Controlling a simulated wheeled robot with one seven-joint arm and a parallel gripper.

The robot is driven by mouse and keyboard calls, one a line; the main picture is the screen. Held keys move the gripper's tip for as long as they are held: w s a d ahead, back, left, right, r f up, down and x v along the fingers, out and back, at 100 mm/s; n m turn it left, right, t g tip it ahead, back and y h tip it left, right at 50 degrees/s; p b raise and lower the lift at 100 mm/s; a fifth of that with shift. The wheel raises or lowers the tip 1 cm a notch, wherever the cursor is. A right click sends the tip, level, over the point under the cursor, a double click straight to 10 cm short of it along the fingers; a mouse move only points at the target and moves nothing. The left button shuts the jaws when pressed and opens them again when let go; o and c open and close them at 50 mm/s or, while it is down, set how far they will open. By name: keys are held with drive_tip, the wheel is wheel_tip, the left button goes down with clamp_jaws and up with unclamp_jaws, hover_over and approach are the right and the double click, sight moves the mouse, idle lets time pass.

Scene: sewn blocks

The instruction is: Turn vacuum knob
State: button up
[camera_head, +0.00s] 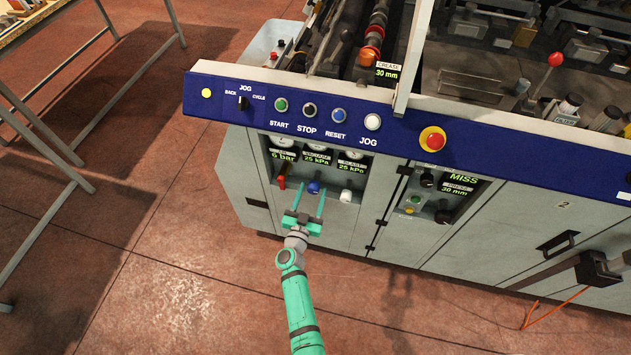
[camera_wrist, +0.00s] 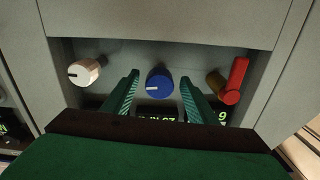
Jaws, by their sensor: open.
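The vacuum knob is the blue round knob (camera_head: 314,187) in the recessed panel, below the middle gauge labelled VACUUM. In the wrist view the blue knob (camera_wrist: 159,83) shows a white pointer mark aimed left. My green gripper (camera_head: 307,207) is open, its two fingers reaching toward the panel on either side of the blue knob. In the wrist view the open fingers (camera_wrist: 158,92) flank the knob, with a visible gap on both sides. No contact shows. The finger tips and gripper body partly cover the labels behind.
A white knob (camera_head: 346,196) and a red lever (camera_head: 282,182) sit either side of the blue knob. They show in the wrist view as a white knob (camera_wrist: 84,72) and a red lever (camera_wrist: 235,80). The recess walls are close around them. A blue control strip (camera_head: 450,146) overhangs above.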

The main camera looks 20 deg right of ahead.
drive_tip(key=shift+x, duration=2.55)
drive_tip(key=shift+c, duration=0.4)
drive_tip(key=c, duration=1)
